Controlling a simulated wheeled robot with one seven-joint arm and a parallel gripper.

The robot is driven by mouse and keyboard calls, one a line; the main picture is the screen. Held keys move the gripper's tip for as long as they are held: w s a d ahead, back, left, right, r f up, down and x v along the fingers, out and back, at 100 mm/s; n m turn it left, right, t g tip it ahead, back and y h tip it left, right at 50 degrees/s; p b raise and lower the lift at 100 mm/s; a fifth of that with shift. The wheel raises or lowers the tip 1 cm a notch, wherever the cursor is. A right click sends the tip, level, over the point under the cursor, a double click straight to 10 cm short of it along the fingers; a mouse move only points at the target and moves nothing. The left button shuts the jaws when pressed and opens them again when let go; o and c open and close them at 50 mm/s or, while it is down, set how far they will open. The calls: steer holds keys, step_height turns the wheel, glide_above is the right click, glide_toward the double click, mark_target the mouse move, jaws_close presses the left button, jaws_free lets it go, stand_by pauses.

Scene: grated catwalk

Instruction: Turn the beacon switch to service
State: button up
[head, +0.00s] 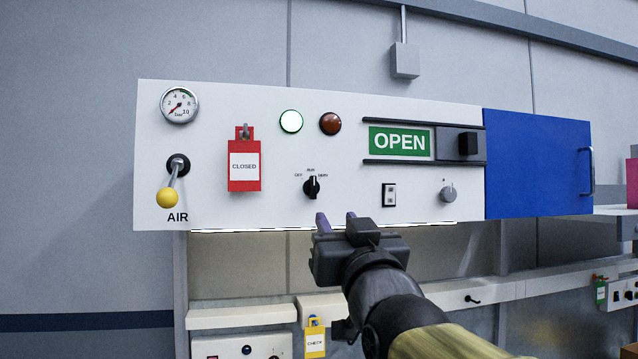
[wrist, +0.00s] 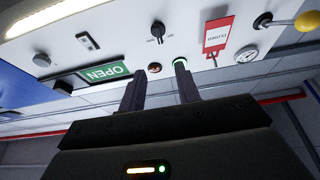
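The switch is a black rotary knob (head: 312,187) on the white panel, below the green and red lamps. Small labels sit around it; the left one looks like OFF, the top like RUN, the right like SERV. Its pointer looks roughly upright, toward the top label. The knob also shows, upside down, in the wrist view (wrist: 157,30). My gripper (head: 336,219) is at the panel's lower edge in the head view, below and slightly right of the knob, apart from it. Its two fingers (wrist: 159,70) are spread with nothing between them.
The panel (head: 230,110) also bears a gauge (head: 179,105), a yellow-tipped AIR lever (head: 168,197), a red CLOSED tag (head: 244,172), a lit green lamp (head: 291,121), an OPEN slider (head: 400,141), a rocker switch (head: 389,195) and a grey knob (head: 448,194). A blue door (head: 537,165) adjoins right.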

mark_target(314, 183)
steer(key=p+x, duration=0.7)
steer(key=x, duration=0.7)
steer(key=shift+w+r, duration=0.1)
steer(key=shift+w, duration=0.05)
steer(key=shift+w+a+r+p, duration=0.1)
steer(key=shift+w+a+p, duration=0.1)
steer(key=shift+w+p, duration=0.25)
jaws_close()
